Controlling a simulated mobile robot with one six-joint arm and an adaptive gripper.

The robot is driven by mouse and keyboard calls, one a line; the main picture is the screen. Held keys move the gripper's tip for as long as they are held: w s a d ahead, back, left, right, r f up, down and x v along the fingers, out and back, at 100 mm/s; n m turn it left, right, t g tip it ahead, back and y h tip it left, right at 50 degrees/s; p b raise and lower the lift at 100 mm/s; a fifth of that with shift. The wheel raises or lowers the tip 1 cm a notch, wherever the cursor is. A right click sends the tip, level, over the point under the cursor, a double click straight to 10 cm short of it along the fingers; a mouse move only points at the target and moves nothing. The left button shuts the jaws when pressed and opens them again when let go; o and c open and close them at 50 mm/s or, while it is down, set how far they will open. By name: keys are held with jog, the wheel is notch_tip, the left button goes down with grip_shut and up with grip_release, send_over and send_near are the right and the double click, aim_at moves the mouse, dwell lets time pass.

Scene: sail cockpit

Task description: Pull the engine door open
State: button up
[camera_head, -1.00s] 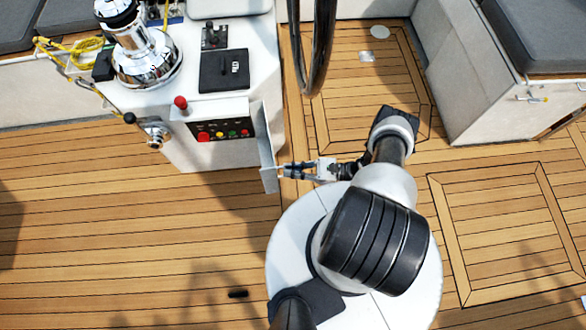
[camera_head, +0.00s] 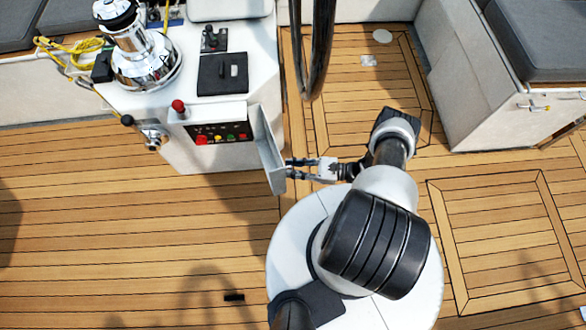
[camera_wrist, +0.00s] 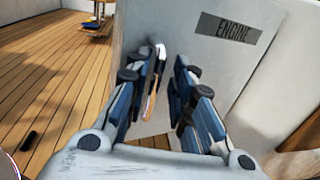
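The engine door (camera_head: 268,150) is a light grey panel at the right front edge of the white cockpit console, standing swung out from it. In the wrist view its face fills the middle, with a dark "ENGINE" label (camera_wrist: 228,28). A slim metal handle (camera_wrist: 161,51) stands out from that face. My gripper (camera_head: 289,168) is on the right side of the door, close to its outer end. In the wrist view my gripper (camera_wrist: 161,70) has its fingers apart, with the handle between them, nearer the left finger. Whether a finger touches the handle cannot be told.
The console (camera_head: 205,158) carries a control panel with coloured buttons (camera_head: 218,134), a red knob (camera_head: 178,106) and a chrome winch (camera_head: 145,62). A bench (camera_head: 470,90) stands at right. Teak deck (camera_head: 120,220) is free at left.

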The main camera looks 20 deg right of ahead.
jog(key=shift+o, duration=0.2)
jog(key=shift+s, duration=0.2)
jog(key=v, duration=1.2)
jog(key=shift+w, duration=0.1)
